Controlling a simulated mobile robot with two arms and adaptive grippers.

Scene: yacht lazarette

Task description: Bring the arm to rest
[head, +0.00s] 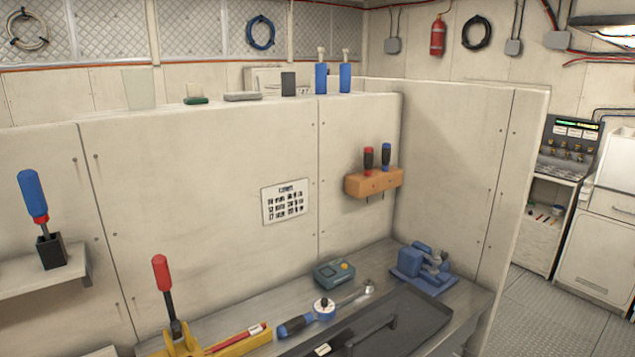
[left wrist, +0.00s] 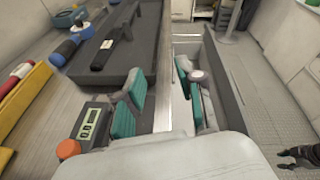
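My left gripper (left wrist: 160,88) shows in the left wrist view, with two teal-padded fingers spread apart and nothing visible between them. It is above the front edge of the grey workbench (left wrist: 180,40); its right finger is over an open drawer (left wrist: 228,95). Neither gripper shows in the head view. A dark, pronged shape at the right edge of the left wrist view (left wrist: 298,156) may be my right gripper; its state is unclear.
The bench holds a dark tray (head: 430,310), torque wrench (head: 324,308), grey-green box (head: 334,273), blue vise (head: 424,266) and yellow holder (head: 240,341) with a red-handled tool. A wooden rack (head: 374,182) holds two screwdrivers. Open floor (head: 560,310) lies right.

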